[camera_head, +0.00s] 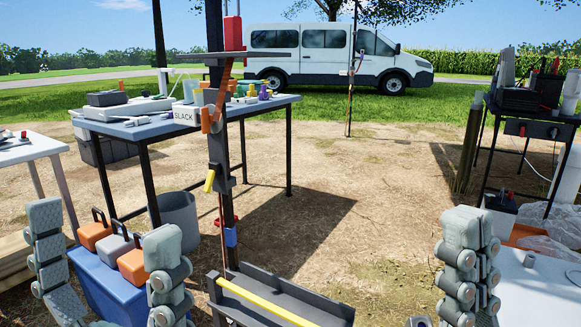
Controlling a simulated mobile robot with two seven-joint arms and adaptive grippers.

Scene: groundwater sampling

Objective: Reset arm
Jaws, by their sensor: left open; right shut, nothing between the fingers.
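My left gripper (104,228) is at the lower left. Its two grey, jointed fingers stand upright and wide apart, with nothing held between them. A blue crate (95,283) with orange and grey handled blocks (92,235) shows in the gap between the fingers, apparently beyond them. My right gripper (467,228) is at the lower right. Its grey fingers point up and are closed together, holding nothing. A white surface (540,285) lies behind and to its right. The rest of both arms is below the picture edge.
Behind are a loaded blue-topped table (140,130), a grey bucket (177,215) and a white van (325,55). Open dirt lies centre right.

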